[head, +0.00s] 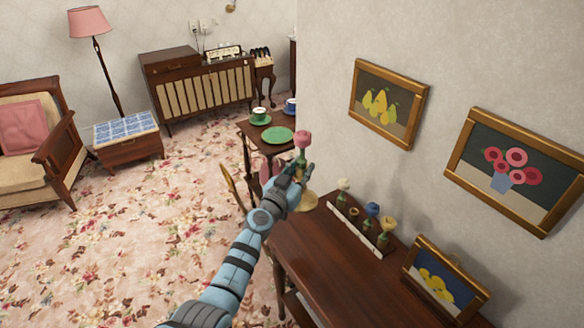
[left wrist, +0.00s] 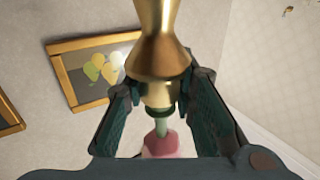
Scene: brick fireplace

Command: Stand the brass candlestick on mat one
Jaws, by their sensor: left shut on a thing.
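The brass candlestick (left wrist: 160,42) is between the fingers of my left gripper (head: 291,180), which is shut on it. In the left wrist view the gripper (left wrist: 160,100) holds its narrow part. A green stem and a pink flower-like top (head: 303,139) stick out of the candlestick. In the head view its wide brass foot (head: 309,202) shows below the fingers, near the dark wooden table's (head: 310,250) far left corner. It looks about upright; whether the foot touches the table I cannot tell. I cannot make out mat one. My right gripper is not in view.
A white strip (head: 350,226) with several small flowers in holders lies along the wall side of the table. A framed picture (head: 440,285) leans nearer. A smaller table with a green plate (head: 278,136) and cups stands behind. The table's front left is clear.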

